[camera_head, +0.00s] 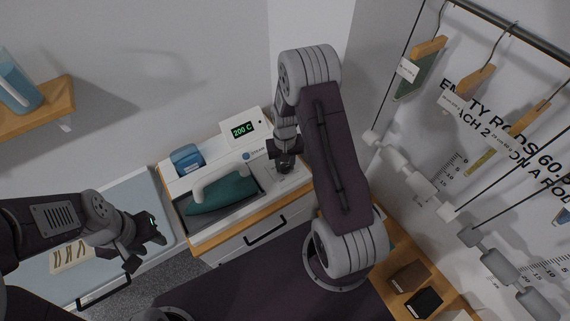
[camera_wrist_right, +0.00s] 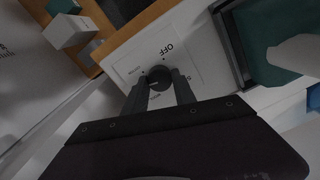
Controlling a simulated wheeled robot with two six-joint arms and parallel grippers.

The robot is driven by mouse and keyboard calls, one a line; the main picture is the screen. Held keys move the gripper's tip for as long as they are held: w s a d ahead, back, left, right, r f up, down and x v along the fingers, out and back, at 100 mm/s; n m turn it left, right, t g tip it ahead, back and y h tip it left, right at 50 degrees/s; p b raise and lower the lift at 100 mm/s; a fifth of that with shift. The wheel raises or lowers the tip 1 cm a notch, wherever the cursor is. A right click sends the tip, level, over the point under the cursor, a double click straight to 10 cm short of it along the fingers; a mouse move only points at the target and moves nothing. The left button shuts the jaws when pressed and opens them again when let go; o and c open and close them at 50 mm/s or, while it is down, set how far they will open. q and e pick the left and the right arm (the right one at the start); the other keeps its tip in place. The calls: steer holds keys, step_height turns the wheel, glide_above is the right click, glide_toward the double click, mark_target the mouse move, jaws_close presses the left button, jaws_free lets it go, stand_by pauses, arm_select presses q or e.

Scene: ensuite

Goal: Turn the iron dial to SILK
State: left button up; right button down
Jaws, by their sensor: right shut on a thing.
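The iron dial (camera_wrist_right: 158,77) is a dark round knob on a white panel in the right wrist view. OFF is printed by it, with smaller labels around it that are hard to read. A small pale mark shows on the knob, but I cannot tell which label it points to. My right gripper (camera_wrist_right: 161,92) is shut on the dial, one finger on each side. In the head view my right gripper (camera_head: 284,168) reaches down to the panel and hides the dial. My left gripper (camera_head: 144,246) is open and empty at the lower left. The teal iron (camera_head: 222,194) lies in its tray beside the dial.
A display (camera_head: 242,130) reading 200 C stands behind the iron, with a blue container (camera_head: 187,158) to its left. A drawer with a black handle (camera_head: 266,230) is below. A wooden shelf (camera_head: 45,108) and hanging rods (camera_head: 400,155) flank the station.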

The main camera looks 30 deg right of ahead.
steer(key=n, duration=0.7)
steer(key=shift+r, duration=0.1)
steer(key=n, duration=0.7)
steer(key=shift+w+n+b, duration=0.1)
steer(key=shift+n+b, duration=0.2)
steer(key=n, duration=0.3)
steer(key=shift+n, duration=0.3)
steer(key=n, duration=0.3)
steer(key=shift+r+n, duration=0.1)
steer(key=shift+n, duration=0.3)
steer(key=n, duration=0.4)
steer(key=shift+n, duration=1.6)
